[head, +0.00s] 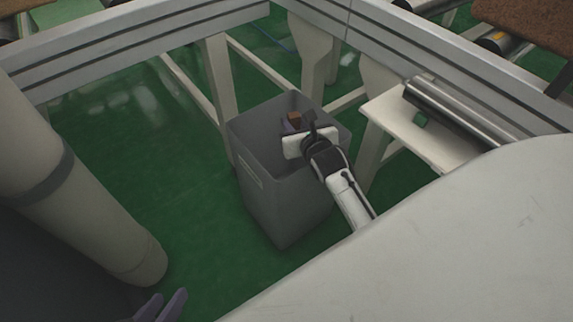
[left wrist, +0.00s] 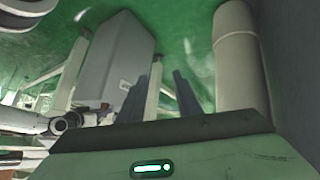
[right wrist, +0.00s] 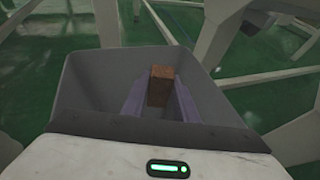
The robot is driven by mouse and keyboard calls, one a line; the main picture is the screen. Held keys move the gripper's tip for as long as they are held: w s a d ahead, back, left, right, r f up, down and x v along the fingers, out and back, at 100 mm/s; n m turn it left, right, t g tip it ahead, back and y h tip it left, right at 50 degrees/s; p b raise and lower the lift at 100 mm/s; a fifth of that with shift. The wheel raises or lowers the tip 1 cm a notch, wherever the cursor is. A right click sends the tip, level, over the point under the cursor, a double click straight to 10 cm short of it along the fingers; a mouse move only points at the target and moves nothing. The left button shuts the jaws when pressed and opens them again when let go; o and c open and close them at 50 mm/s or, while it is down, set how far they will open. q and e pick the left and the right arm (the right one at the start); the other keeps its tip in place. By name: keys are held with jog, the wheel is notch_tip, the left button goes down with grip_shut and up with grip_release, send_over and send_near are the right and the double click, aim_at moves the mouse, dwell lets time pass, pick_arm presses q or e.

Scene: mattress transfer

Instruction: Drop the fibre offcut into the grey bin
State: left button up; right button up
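The fibre offcut is a small brown block (head: 294,117), also seen in the right wrist view (right wrist: 161,84). My right gripper (head: 290,125) is shut on it, with a purple finger on each side of the block in the right wrist view. The gripper and block are over the opening of the grey bin (head: 285,205). The bin is a tall open box standing on the green floor; it shows in the left wrist view too (left wrist: 117,55). My left gripper (head: 160,305) is empty at the bottom left, its two fingers apart, as the left wrist view shows (left wrist: 168,82).
A white frame rail (head: 130,45) runs behind the bin, with legs close around it. A small white shelf with a metal roller (head: 455,110) stands right of the bin. Green floor (head: 135,130) is open to the left.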

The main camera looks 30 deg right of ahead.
jog(key=o, duration=0.5)
jog(key=shift+s+a+r+p, duration=0.1)
jog(key=shift+s+r+p, duration=0.1)
jog(key=shift+s+p, duration=0.15)
jog(key=p+v, duration=0.2)
jog(key=v, duration=0.2)
jog(key=shift+s+r, duration=0.25)
pick_arm(q)
jog(key=a, duration=0.1)
jog(key=p, duration=0.1)
jog(key=a+n+y, duration=0.1)
jog(key=shift+s+a+r+t+p, duration=0.3)
jog(key=shift+s+p, duration=0.05)
jog(key=shift+p, duration=0.05)
pick_arm(e)
jog(key=v, duration=0.4)
jog(key=shift+s+a, duration=0.15)
jog(key=shift+s, duration=0.25)
jog(key=shift+s, duration=0.1)
